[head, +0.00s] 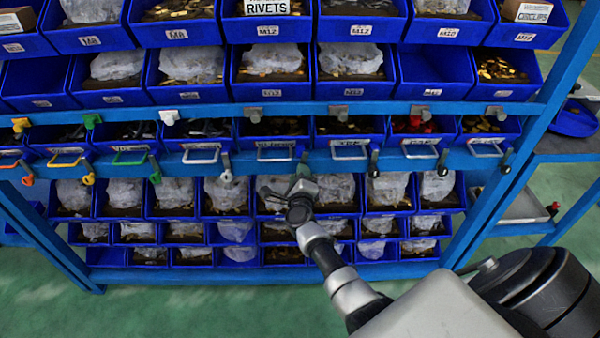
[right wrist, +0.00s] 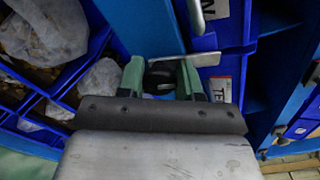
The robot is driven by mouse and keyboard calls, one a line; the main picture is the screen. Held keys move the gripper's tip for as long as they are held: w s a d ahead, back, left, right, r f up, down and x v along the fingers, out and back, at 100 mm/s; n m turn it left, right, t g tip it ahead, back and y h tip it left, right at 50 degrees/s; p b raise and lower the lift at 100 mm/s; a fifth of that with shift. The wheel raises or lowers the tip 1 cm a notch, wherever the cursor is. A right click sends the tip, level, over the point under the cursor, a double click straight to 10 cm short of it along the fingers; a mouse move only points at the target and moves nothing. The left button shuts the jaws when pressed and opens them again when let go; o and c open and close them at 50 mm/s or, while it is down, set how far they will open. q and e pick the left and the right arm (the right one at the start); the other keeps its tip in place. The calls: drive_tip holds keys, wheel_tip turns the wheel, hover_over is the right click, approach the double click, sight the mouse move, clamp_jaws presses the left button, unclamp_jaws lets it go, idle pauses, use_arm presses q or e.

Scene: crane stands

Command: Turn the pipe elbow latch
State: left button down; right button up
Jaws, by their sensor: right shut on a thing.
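A row of small latches hangs along the lower blue rail, among them an orange one, a yellow one, a green latch (head: 155,172), a grey latch (head: 227,170) and a dark latch (head: 374,165). My right gripper (head: 301,176) is at this rail, between the grey and the dark latch. I cannot read a label that tells which latch is the pipe elbow one. My left gripper is not in view.
Metal drawer handles, such as one (head: 275,152) just above my gripper, sit close by. In the right wrist view a grey handle bar (right wrist: 200,58) is beside the fingers. Blue bins of bagged parts fill the rack (head: 120,274). The green floor (head: 200,312) in front is clear.

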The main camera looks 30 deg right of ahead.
drive_tip(key=shift+f+n, duration=0.1)
drive_tip(key=shift+n, duration=0.8)
drive_tip(key=o, duration=0.9)
drive_tip(key=shift+a+p, duration=0.1)
drive_tip(key=shift+p, duration=0.2)
drive_tip(key=v, duration=1.1)
